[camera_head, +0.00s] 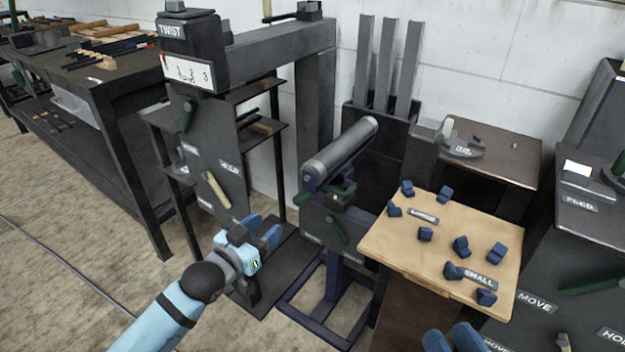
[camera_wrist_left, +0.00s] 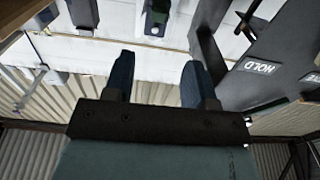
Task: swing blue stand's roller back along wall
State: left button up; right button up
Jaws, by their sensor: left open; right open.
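The blue stand (camera_head: 330,300) has a dark blue frame on the floor, and its grey roller (camera_head: 340,147) lies across the top. The roller runs diagonally, its near end to the lower left and its far end to the upper right, toward the wall. Dark green handles (camera_head: 342,193) sit just below it. My left gripper (camera_head: 263,232) is open and empty, left of the stand and apart from it. Its open fingers (camera_wrist_left: 158,82) show in the left wrist view with nothing between them. My right gripper (camera_head: 452,342) is open at the bottom edge, partly cut off.
A wooden board (camera_head: 380,237) with several small blue blocks stands right of the stand. A dark machine labelled TWIST (camera_head: 207,140) stands to the left, with a pale handle (camera_head: 215,190).

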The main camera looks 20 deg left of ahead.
aim_at(295, 200)
pick_arm(q)
jog(key=b+x, duration=0.3)
jog(key=x, duration=0.4)
jog(key=shift+w+d+f, duration=0.15)
jog(key=shift+d, duration=0.05)
jog(key=b+x, duration=0.1)
jog(key=x, duration=0.4)
jog(key=shift+w+d+b, duration=0.1)
jog(key=shift+w+b, duration=0.2)
jog(key=shift+b, duration=0.05)
pick_arm(e)
jog(key=f, duration=0.1)
jog(key=f+n, duration=0.1)
jog(key=f, duration=0.1)
jog(key=shift+w+d+f+n+g, duration=0.25)
jog(key=shift+w+f+n+g, duration=0.15)
pick_arm(q)
jog(key=shift+c, duration=0.5)
grip_shut()
